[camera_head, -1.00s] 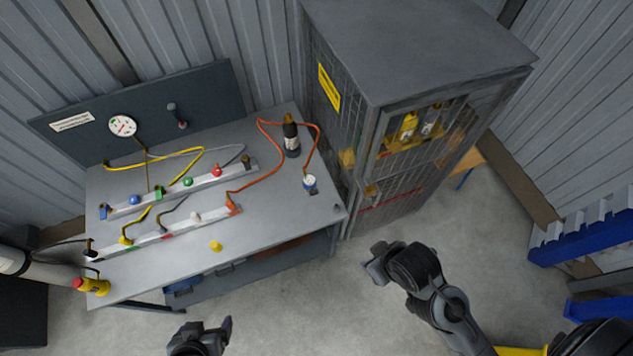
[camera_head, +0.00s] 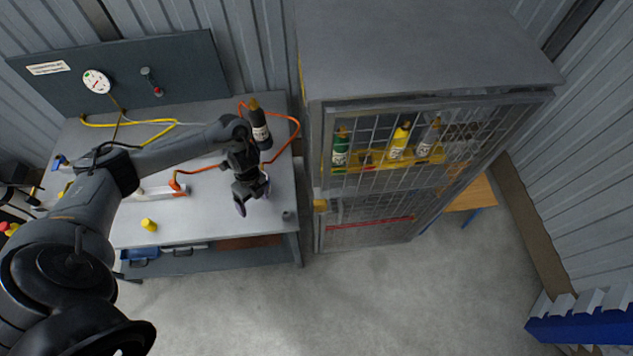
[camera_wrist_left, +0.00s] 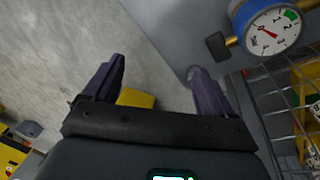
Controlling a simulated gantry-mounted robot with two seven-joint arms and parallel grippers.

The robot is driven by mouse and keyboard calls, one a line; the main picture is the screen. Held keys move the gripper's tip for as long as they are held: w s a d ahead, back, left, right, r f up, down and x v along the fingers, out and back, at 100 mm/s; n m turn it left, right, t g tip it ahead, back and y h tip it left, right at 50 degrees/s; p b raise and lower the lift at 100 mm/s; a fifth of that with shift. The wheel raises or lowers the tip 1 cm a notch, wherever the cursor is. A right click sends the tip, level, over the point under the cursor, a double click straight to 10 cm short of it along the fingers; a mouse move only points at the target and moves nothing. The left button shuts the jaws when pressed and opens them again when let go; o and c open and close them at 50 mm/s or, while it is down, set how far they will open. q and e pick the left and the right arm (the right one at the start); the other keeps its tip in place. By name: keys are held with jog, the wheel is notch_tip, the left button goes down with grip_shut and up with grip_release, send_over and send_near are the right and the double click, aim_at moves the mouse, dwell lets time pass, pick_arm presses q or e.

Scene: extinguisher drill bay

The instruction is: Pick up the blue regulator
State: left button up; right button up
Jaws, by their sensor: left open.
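The blue regulator (camera_wrist_left: 237,12) shows at the top right of the left wrist view, with a round white gauge, a red needle and a dark fitting on its side. In the head view it is mostly hidden behind my left gripper (camera_head: 254,199), which hangs over the right end of the workbench. In the left wrist view my left gripper (camera_wrist_left: 156,66) is open, with nothing held between its fingers. The regulator lies beyond the right finger, outside the jaws. My right gripper is not in view.
A mesh cabinet (camera_head: 385,215) with several bottles stands right of the workbench (camera_head: 205,228). A black bottle (camera_head: 259,126) with an orange hose stands behind my left gripper. A yellow cap (camera_head: 149,225) sits near the bench's front edge. The floor in front is clear.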

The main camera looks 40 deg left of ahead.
pick_arm(q)
jog(key=w+a+r, duration=0.1)
jog(key=w+a, duration=0.1)
jog(key=w+a+r+t+b, duration=0.1)
jog(key=w+a+r, duration=0.1)
jog(key=w, duration=0.1)
jog(key=w+a+r+t+y+b, duration=0.1)
jog(key=w+a+r, duration=0.1)
jog(key=w+a, duration=0.1)
jog(key=shift+w+d+f+b, duration=0.1)
jog(key=shift+w+f+b, duration=0.15)
jog(key=shift+b, duration=0.15)
notch_tip(320, 180, down, 4)
jog(key=shift+d+f+b, duration=0.1)
jog(key=shift+b, duration=0.85)
notch_tip(320, 180, down, 4)
jog(key=shift+d+f, duration=0.1)
jog(key=shift+f, duration=0.5)
jog(key=c, duration=1.1)
